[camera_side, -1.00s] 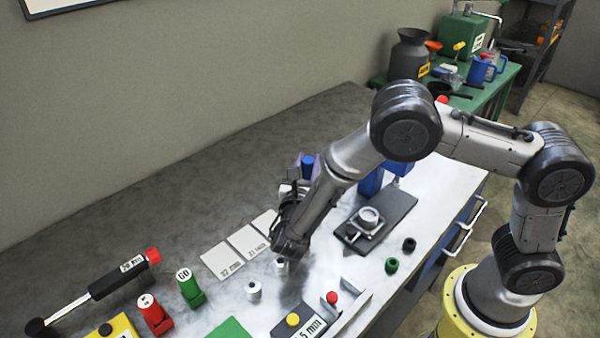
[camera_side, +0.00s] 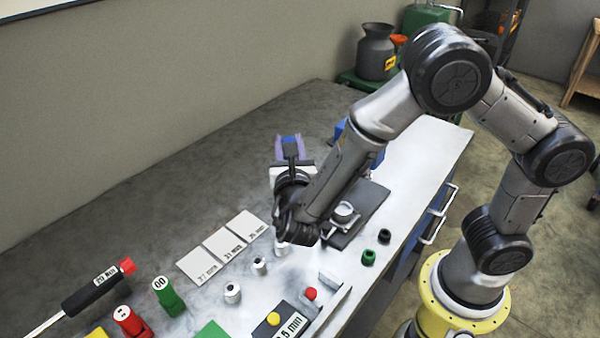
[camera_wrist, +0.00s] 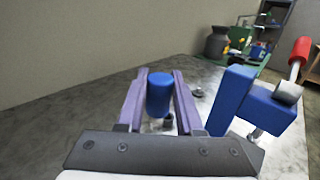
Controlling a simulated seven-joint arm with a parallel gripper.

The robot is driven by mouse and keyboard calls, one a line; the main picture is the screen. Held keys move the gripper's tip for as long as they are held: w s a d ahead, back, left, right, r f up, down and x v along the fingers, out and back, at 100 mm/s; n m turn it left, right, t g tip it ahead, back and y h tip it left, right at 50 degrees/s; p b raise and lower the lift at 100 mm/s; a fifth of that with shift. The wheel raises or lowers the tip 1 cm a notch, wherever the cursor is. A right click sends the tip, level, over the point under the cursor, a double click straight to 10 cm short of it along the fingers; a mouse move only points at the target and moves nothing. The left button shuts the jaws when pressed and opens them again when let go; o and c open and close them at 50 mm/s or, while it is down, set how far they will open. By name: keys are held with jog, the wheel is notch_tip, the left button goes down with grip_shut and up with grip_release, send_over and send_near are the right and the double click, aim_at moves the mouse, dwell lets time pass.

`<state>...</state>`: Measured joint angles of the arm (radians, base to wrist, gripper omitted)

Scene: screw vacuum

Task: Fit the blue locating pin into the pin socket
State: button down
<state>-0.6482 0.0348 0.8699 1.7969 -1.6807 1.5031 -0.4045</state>
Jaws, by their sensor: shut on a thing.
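The blue locating pin (camera_wrist: 159,95) stands about upright between the two purple fingers of my gripper (camera_wrist: 158,78), which are shut on it. In the side view the pin's blue top (camera_side: 290,140) shows between the purple fingers of my gripper (camera_side: 292,149), over the far part of the bench. In the wrist view a small dark and grey part shows just below the pin; I cannot tell whether it touches the pin. A small dark round piece (camera_wrist: 197,91) lies on the bench beyond the right finger. I cannot tell which part is the pin socket.
A blue press-like stand (camera_wrist: 240,97) with a red-tipped handle (camera_wrist: 300,50) rises close to the right of my gripper. A dark plate with a round metal fixture (camera_side: 344,212) sits below my arm. Pale label cards (camera_side: 222,244) lie to the left. The grey bench behind is clear.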

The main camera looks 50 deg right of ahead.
jog(key=w+d+f+m+g+h, duration=0.1)
jog(key=w+d, duration=0.2)
jog(key=d, duration=0.2)
jog(key=w+d+f+g+h, duration=0.1)
jog(key=w+d+f, duration=0.15)
jog(key=d, duration=0.35)
jog(key=shift+w+a+f, duration=0.15)
jog(key=shift+f, duration=1.45)
jog(key=shift+w+a+f, duration=0.1)
jog(key=shift+w+f, duration=0.05)
jog(key=shift+f, duration=1.45)
jog(key=shift+f, duration=0.6)
jog(key=c, duration=0.6)
grip_release()
jog(key=shift+o, duration=0.2)
jog(key=shift+r, duration=0.6)
jog(key=v, duration=1.2)
jog(key=shift+s, duration=0.1)
